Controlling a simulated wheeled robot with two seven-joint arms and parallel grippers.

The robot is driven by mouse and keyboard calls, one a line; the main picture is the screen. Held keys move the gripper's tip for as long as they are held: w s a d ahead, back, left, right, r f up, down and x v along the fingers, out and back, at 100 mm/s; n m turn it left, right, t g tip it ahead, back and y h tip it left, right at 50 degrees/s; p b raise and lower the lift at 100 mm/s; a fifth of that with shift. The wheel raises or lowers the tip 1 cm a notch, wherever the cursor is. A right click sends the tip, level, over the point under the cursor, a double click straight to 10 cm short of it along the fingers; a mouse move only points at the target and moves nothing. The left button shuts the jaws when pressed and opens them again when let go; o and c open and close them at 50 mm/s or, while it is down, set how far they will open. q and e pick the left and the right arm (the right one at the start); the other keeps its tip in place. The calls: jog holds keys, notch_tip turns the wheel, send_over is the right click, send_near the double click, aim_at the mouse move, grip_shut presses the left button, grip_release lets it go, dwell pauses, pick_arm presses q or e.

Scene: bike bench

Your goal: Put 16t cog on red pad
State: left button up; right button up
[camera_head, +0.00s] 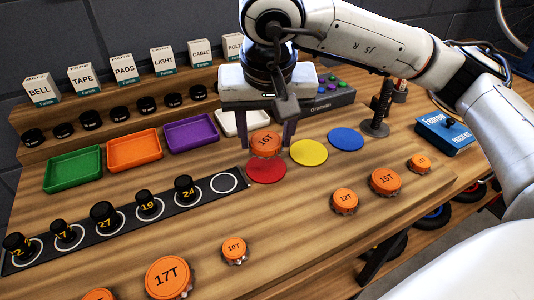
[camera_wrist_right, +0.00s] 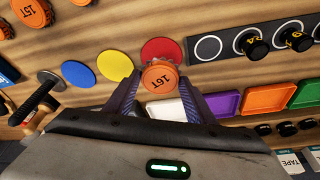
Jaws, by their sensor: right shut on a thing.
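The orange 16T cog (camera_head: 266,143) is between the fingers of my right gripper (camera_head: 277,132), which is shut on it. The cog is held above the far part of the red pad (camera_head: 266,172), with the label facing up. In the right wrist view the 16T cog (camera_wrist_right: 160,76) sits between the two purple fingertips (camera_wrist_right: 160,92), and the red pad (camera_wrist_right: 162,50) shows partly behind it. Whether the cog touches the pad is hard to tell. My left gripper is not in view.
A yellow pad (camera_head: 309,152) and a blue pad (camera_head: 346,139) lie to the right of the red one. Other orange cogs, such as 15T (camera_head: 385,181) and 12T (camera_head: 344,200), stand nearer. A black strip (camera_head: 120,218) with black knobs lies left. Coloured trays (camera_head: 190,134) stand behind.

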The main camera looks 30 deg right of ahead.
aim_at(266, 145)
jog(key=shift+f, duration=2.7)
jog(key=o, duration=1)
jog(key=shift+o, duration=0.2)
jog(key=shift+r, duration=0.15)
jog(key=shift+r, duration=0.25)
jog(key=v, duration=1.1)
jog(key=shift+s+r, duration=0.2)
jog(key=shift+r, duration=0.1)
jog(key=shift+a, duration=0.1)
